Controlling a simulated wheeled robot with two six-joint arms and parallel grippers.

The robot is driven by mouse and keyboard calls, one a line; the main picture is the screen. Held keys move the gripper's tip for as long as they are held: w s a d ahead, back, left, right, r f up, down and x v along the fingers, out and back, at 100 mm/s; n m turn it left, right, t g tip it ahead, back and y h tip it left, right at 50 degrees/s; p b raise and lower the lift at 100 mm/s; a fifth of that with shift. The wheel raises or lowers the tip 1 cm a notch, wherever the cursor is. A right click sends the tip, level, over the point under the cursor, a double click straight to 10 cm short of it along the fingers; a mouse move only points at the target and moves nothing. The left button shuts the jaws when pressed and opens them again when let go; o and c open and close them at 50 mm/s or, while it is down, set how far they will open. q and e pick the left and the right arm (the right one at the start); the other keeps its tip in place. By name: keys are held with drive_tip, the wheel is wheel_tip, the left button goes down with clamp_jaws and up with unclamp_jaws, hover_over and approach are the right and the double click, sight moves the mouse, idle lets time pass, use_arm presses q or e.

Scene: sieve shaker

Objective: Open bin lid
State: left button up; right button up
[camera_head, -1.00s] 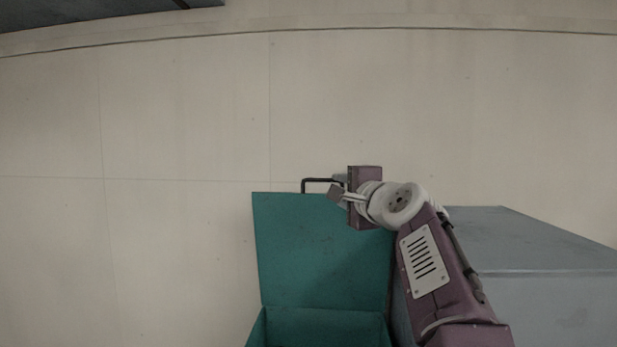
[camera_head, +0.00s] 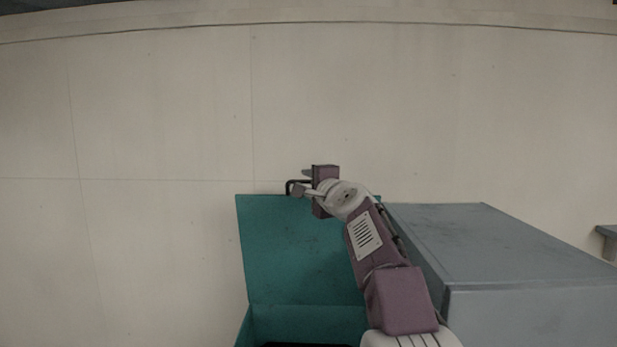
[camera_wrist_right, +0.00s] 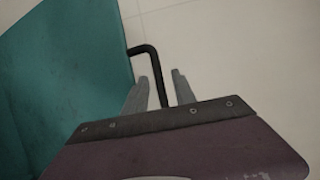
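The teal bin lid (camera_head: 295,250) stands raised at the back of the teal bin (camera_head: 300,322), whose opening shows at the bottom edge of the head view. A black bent handle (camera_head: 288,186) sticks out at the lid's far edge. My right gripper (camera_head: 302,181) is at this handle. In the right wrist view the handle (camera_wrist_right: 148,50) runs between the two fingers of the right gripper (camera_wrist_right: 160,75), which stand apart with a gap on each side of the bar. The lid (camera_wrist_right: 60,80) fills the left of that view. My left gripper is not in view.
A large grey box-shaped body (camera_head: 480,250) stands right of the bin, close beside it. A small grey ledge (camera_head: 608,240) shows at the right edge. The pale tiled floor (camera_head: 150,120) beyond and left of the bin is clear.

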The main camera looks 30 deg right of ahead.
drive_tip(key=shift+s+a+r, duration=0.1)
drive_tip(key=shift+s+r, duration=0.1)
drive_tip(key=shift+s, duration=0.3)
drive_tip(key=shift+c, duration=0.6)
drive_tip(key=c, duration=0.6)
drive_tip(key=shift+w+f, duration=0.1)
drive_tip(key=shift+w, duration=0.1)
